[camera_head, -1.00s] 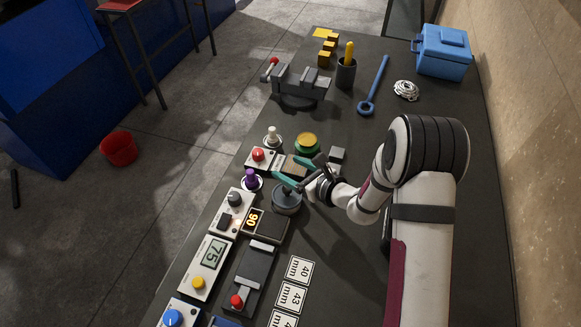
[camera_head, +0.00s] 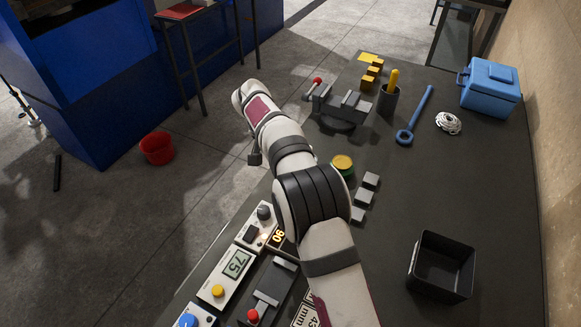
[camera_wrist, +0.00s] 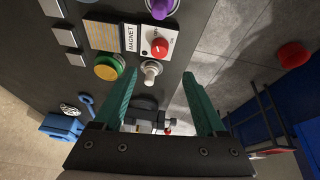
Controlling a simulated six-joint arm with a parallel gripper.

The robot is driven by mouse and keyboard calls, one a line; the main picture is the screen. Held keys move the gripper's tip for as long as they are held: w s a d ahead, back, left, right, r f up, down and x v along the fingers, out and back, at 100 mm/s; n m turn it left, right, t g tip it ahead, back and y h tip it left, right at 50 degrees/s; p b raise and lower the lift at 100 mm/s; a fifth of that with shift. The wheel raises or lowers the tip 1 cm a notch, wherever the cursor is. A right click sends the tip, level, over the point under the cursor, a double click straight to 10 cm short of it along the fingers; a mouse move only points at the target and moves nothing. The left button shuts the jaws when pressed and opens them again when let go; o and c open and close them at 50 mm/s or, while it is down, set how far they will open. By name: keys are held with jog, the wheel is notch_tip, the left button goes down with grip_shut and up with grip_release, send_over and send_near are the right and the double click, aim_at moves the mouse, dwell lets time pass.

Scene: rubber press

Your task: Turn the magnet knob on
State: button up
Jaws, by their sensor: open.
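The magnet knob (camera_wrist: 159,47) is red and round, on a white plate labelled MAGNET (camera_wrist: 130,37), in the upper middle of the wrist view. A pale mark shows near its rim; I cannot tell its setting. My gripper (camera_wrist: 159,74) is open with nothing held between its teal fingers. In the picture the knob lies just above the gap between the fingertips, apart from both. A white toggle lever (camera_wrist: 151,70) shows between the fingertips. In the head view my arm hides the knob, and my fingers cannot be made out.
A green button with yellow top (camera_wrist: 107,67) sits close to the left finger, and a purple knob (camera_wrist: 160,8) beyond the red one. Grey blocks (camera_head: 363,196), a vise (camera_head: 340,107) and a black bin (camera_head: 441,266) stand on the bench.

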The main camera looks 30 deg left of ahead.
jog(key=x, duration=1.1)
jog(key=shift+f, duration=0.2)
grip_shut()
